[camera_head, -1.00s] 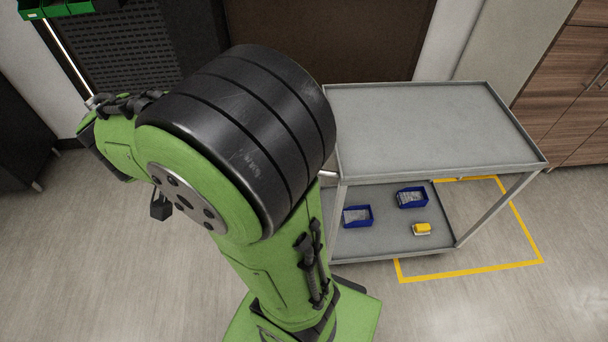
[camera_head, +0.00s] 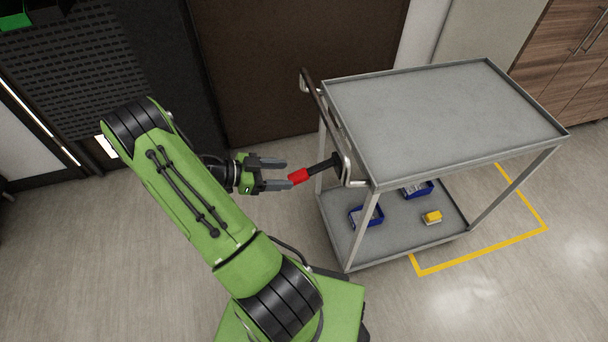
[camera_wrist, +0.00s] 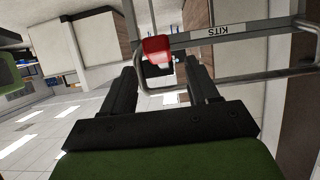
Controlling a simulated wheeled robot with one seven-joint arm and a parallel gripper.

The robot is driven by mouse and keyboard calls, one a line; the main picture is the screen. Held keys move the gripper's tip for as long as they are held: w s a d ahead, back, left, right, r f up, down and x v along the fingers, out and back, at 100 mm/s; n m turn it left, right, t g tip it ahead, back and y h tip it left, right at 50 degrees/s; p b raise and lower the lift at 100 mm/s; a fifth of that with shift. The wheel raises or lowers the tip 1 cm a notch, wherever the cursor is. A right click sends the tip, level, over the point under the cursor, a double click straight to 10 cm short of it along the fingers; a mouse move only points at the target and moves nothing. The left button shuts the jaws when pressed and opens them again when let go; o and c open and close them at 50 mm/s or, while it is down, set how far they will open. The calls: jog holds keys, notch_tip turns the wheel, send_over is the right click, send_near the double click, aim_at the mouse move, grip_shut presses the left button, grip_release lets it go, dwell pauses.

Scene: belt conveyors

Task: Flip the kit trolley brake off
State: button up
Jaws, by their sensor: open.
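The kit trolley (camera_head: 440,105) is a grey two-shelf cart on the right in the head view. Its brake lever (camera_head: 321,166) is a black bar with a red grip (camera_head: 298,176), sticking out left from the trolley's handle end. My gripper (camera_head: 285,174) is open, with its fingers pointing right at the red grip. The red tip looks to be at or just beyond the fingertips; I cannot tell if they touch. In the wrist view the red grip (camera_wrist: 156,49) shows ahead of my open gripper (camera_wrist: 165,75), near a bar labelled KITS (camera_wrist: 229,29).
The push handle (camera_head: 322,115) stands at the trolley's left end, close to the lever. The lower shelf (camera_head: 400,236) holds blue bins (camera_head: 367,216) and a yellow item (camera_head: 432,217). Yellow tape (camera_head: 480,254) marks the floor.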

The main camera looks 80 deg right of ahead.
aim_at(297, 175)
jog(key=x, duration=0.7)
jog(key=shift+s, duration=0.15)
jog(key=shift+c, duration=0.2)
grip_shut()
